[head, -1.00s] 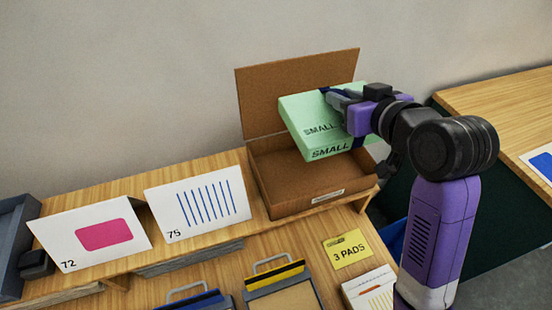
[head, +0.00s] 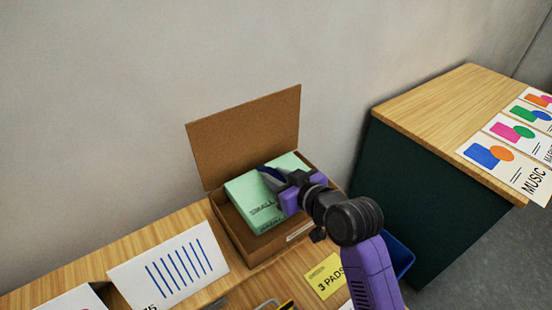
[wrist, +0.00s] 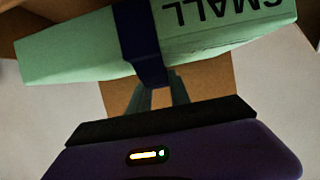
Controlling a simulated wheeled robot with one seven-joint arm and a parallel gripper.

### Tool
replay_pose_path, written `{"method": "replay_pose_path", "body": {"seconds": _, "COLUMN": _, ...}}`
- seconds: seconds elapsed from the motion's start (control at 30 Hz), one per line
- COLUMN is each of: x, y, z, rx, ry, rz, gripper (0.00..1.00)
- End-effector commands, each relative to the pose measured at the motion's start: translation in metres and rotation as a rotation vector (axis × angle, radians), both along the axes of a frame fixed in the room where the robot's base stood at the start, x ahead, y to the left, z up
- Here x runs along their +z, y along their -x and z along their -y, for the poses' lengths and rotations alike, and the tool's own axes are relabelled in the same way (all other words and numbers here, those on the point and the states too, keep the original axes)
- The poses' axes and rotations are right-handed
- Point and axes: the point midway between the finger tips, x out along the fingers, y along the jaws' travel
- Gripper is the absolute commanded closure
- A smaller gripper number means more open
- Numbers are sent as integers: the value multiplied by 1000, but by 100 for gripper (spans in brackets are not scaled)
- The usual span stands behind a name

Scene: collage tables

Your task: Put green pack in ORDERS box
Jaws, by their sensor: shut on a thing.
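The green pack (head: 246,198), marked SMALL and wrapped with a dark blue band, is inside the mouth of the open cardboard box (head: 231,238). It sits lower than the box's raised lid, and I cannot tell whether it touches the bottom. My gripper (head: 275,180) is shut on the pack at its right side. In the wrist view the pack (wrist: 85,45) fills the top, with the blue band at the fingers (wrist: 158,95). The label on the box's front is too small to read.
A white card with blue stripes (head: 170,268) stands left of the box. A yellow "3 PADS" note (head: 325,276) lies in front. A blue bin (head: 400,257) is below right. Another table (head: 420,115) with printed cards stands at the right.

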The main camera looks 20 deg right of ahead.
Motion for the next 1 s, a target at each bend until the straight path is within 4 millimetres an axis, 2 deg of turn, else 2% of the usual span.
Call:
{"method": "replay_pose_path", "body": {"seconds": 0.33, "x": -25, "y": -1, "z": 1, "rx": -2, "ry": -1, "rz": 7, "gripper": 100}}
{"method": "replay_pose_path", "body": {"seconds": 0.6, "x": -56, "y": -1, "z": 1, "rx": -2, "ry": -2, "rz": 7, "gripper": 100}}
{"method": "replay_pose_path", "body": {"seconds": 1.0, "x": -62, "y": -1, "z": 1, "rx": -1, "ry": 0, "rz": 8, "gripper": 100}}
